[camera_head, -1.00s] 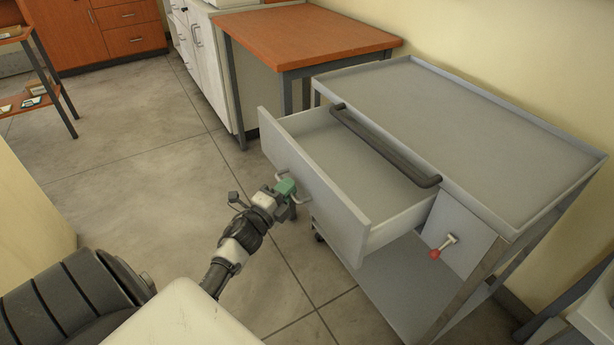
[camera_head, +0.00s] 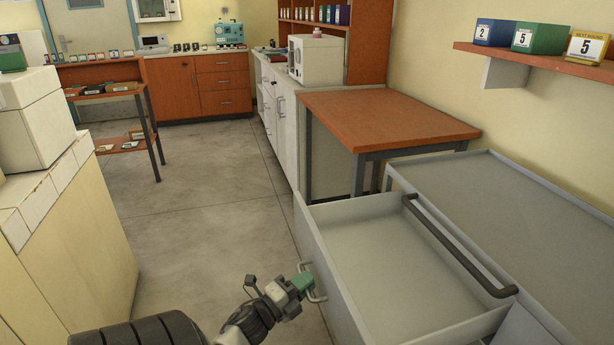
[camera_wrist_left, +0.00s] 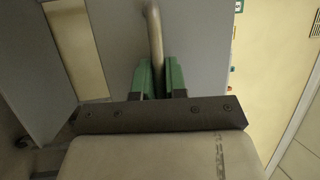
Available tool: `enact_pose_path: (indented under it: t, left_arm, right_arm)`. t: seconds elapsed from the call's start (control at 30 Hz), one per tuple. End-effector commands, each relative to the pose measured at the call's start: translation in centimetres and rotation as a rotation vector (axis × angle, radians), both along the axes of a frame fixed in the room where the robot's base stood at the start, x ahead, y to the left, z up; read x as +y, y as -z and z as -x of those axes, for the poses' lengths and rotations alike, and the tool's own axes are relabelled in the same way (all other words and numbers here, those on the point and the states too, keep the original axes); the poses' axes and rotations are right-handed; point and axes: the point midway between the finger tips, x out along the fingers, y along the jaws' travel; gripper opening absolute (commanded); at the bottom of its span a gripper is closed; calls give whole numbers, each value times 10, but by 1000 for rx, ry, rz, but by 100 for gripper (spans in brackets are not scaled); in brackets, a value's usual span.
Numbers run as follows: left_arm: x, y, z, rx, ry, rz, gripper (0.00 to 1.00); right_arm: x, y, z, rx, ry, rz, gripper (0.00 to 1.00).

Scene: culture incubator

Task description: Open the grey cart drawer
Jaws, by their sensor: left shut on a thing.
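The grey cart (camera_head: 530,205) stands at the right in the head view. Its drawer (camera_head: 385,250) is pulled well out towards the left, and its inside looks empty. My left gripper (camera_head: 305,283) is at the drawer's front face. Its green fingers are shut on the metal drawer handle (camera_head: 317,296). In the left wrist view the handle (camera_wrist_left: 154,38) runs between the two green fingers (camera_wrist_left: 160,78). My right gripper is not in view.
A dark push bar (camera_head: 460,248) crosses above the drawer at the cart's edge. An orange-topped table (camera_head: 385,120) stands behind the cart. A cream cabinet (camera_head: 75,240) is at the left. Open floor (camera_head: 210,230) lies between them.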

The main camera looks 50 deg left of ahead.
Motion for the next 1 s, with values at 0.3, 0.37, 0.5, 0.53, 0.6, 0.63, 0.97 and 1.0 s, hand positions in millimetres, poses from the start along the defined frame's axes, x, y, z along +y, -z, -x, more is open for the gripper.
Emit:
enact_pose_path:
  t: [0.3, 0.37, 0.5, 0.53, 0.6, 0.63, 0.97, 1.0]
  left_arm:
    - [0, 1, 0, 1, 0, 0, 37]
    - [0, 0, 0, 1, 0, 0, 37]
    - [0, 1, 2, 2, 0, 1, 37]
    - [0, 2, 4, 2, 0, 1, 37]
    - [-1, 4, 12, 3, 0, 1, 37]
    - [-1, 5, 17, 4, -1, 1, 37]
    - [-1, 15, 81, 4, -3, 1, 37]
    - [-1, 17, 87, 3, -1, 2, 37]
  right_arm:
    - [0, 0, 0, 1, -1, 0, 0]
    - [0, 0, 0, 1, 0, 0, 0]
    - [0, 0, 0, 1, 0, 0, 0]
    - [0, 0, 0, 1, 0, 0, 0]
    - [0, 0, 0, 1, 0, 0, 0]
    - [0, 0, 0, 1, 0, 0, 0]
    - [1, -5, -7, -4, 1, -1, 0]
    - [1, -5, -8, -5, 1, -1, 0]
